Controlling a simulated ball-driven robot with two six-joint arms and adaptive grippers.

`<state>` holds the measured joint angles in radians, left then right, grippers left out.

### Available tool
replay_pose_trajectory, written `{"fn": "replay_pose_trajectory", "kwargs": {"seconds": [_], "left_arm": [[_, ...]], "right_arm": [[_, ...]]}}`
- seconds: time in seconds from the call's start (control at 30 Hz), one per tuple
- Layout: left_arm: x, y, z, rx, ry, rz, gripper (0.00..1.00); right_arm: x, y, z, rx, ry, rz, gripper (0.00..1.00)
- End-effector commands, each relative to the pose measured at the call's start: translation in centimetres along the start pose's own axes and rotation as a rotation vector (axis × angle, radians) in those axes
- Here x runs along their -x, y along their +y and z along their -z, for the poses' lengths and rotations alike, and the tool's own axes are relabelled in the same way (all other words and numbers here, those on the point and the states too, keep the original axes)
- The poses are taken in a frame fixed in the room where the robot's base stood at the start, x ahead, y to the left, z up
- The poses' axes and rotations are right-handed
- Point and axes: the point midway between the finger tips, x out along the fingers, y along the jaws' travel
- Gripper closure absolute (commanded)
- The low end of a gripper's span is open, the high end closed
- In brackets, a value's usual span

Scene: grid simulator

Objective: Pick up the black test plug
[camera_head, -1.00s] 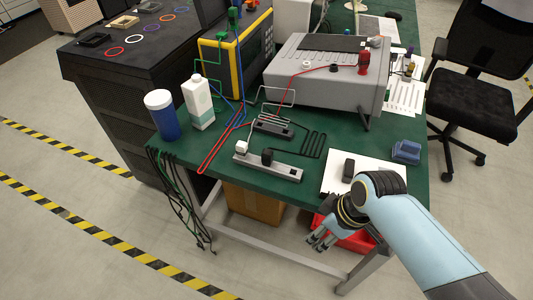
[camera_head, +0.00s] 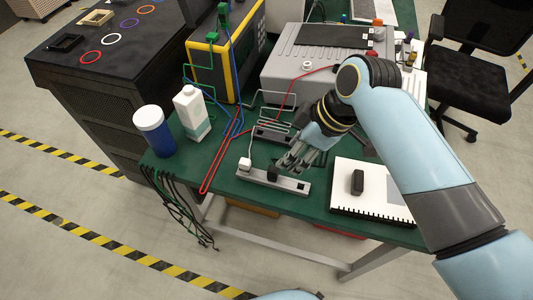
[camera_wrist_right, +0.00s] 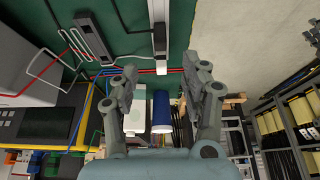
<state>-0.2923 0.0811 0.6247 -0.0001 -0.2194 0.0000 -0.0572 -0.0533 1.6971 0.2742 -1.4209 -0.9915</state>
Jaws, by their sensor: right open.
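The black test plug (camera_head: 273,173) stands in the grey power strip (camera_head: 290,184) near the front edge of the green table, beside a white plug (camera_head: 245,164). My right gripper (camera_head: 289,161) is above and just behind the black plug, with its fingers pointing down toward it. In the right wrist view its two fingers (camera_wrist_right: 162,88) are spread apart with nothing held between them. The strip (camera_wrist_right: 160,28) shows at the top there; the black plug is hard to make out in that view. My left gripper is not in view.
A blue jar (camera_head: 155,132) and a white carton (camera_head: 191,112) stand left of the strip. A white notebook (camera_head: 345,205) with a black object (camera_head: 357,182) on it lies to the right. A second strip and cables lie behind. A grey instrument (camera_head: 285,70) stands at the back.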

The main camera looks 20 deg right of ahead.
Motion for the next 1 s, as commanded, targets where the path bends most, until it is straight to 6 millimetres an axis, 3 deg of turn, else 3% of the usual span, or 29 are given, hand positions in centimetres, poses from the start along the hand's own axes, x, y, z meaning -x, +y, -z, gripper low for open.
{"fn": "replay_pose_trajectory", "kwargs": {"seconds": [0.17,0.3,0.47,0.77,1.0], "left_arm": [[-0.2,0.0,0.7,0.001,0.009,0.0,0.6],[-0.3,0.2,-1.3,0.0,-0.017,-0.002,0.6],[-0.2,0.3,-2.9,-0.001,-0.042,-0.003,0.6],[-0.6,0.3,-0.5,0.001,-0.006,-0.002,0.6],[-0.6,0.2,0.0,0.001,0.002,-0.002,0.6]], "right_arm": [[-2.5,-0.2,0.1,0.005,0.0,0.006,0.54],[-4.6,-0.1,0.1,0.004,0.0,0.004,0.54],[-5.7,0.0,0.2,0.005,0.0,0.003,0.54],[-9.9,0.1,0.4,0.004,0.0,0.004,0.54],[-10.5,0.1,0.4,0.004,0.001,0.002,0.54]]}}
